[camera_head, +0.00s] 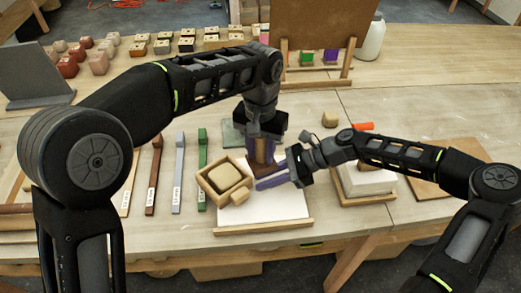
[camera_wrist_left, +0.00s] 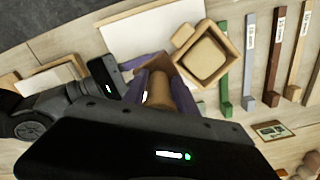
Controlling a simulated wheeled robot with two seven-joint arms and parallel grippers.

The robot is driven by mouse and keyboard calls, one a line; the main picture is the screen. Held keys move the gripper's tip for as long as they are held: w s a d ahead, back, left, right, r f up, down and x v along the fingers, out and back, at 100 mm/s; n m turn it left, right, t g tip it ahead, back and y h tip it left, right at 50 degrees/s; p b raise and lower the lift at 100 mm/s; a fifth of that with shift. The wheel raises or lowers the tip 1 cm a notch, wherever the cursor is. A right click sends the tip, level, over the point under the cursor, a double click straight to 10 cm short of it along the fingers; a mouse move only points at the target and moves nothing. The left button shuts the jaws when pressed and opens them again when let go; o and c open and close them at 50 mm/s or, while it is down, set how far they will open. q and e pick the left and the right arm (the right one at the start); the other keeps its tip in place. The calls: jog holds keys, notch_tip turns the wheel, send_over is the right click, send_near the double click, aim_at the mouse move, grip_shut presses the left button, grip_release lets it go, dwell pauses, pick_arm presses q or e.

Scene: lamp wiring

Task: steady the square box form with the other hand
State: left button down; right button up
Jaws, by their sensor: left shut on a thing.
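The square box form (camera_head: 208,187) is a tan open-topped wooden frame with a rounded tan mass inside. It sits tilted at the left edge of a white board (camera_head: 285,207), and it also shows in the wrist view (camera_wrist_left: 232,57). A small tan block (camera_head: 239,196) is at its near corner. My left gripper (camera_head: 262,160), with purple fingers, is right of the form, shut on a brown and tan piece (camera_wrist_left: 158,92). My right gripper (camera_head: 272,181) points left, its purple fingers low over the board close to the form. Its finger gap is not clear.
Labelled bars in green (camera_head: 202,165), grey (camera_head: 179,170) and brown (camera_head: 153,175) lie left of the form. A wooden stand with a white slab (camera_head: 365,180) is at the right. Several small blocks stand at the back left. An upright brown board (camera_head: 320,22) is at the back.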

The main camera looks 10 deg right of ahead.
jog(key=v, duration=1.2)
jog(key=shift+f, duration=0.1)
dwell(0.4)
